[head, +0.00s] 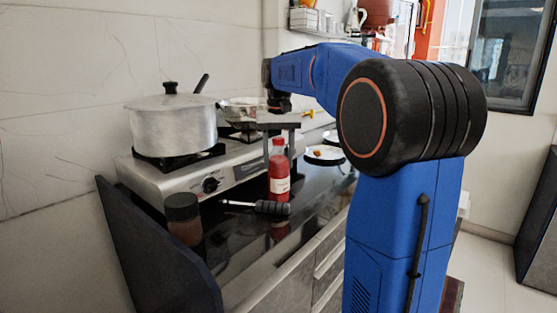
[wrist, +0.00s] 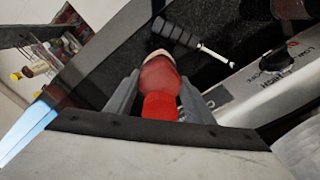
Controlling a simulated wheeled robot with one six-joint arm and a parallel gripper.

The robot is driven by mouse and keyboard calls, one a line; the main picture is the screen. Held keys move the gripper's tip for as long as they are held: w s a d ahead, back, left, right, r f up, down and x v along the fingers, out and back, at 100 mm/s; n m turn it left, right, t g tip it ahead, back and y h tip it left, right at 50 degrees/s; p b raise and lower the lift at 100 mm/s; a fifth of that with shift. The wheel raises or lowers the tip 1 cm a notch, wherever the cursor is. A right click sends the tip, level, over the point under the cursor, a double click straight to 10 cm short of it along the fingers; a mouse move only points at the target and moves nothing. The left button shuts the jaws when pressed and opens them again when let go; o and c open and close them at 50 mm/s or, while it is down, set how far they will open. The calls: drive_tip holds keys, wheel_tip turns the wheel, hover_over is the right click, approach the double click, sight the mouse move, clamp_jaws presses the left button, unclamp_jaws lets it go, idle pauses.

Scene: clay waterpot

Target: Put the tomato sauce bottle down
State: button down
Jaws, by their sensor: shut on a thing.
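The tomato sauce bottle (head: 279,177) is red with a pale label and stands upright at the black counter in front of the stove. It also shows in the wrist view (wrist: 160,82), seen from above between the two grey fingers. My gripper (head: 279,150) points down and is shut on the bottle's upper part. The bottle's base looks very near or on the counter; I cannot tell whether it touches. The black counter (head: 240,242) is glossy and reflects the bottle.
A dark-lidded jar (head: 184,220) stands to the left. The stove (head: 185,182) carries a lidded pot (head: 172,125) and a pan (head: 240,108).

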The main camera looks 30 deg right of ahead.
sight(278, 138)
drive_tip(key=shift+f, duration=0.1)
drive_tip(key=c, duration=0.8)
unclamp_jaws()
drive_tip(key=shift+c, duration=0.2)
wheel_tip(278, 138, up, 12)
drive_tip(key=shift+r, duration=0.1)
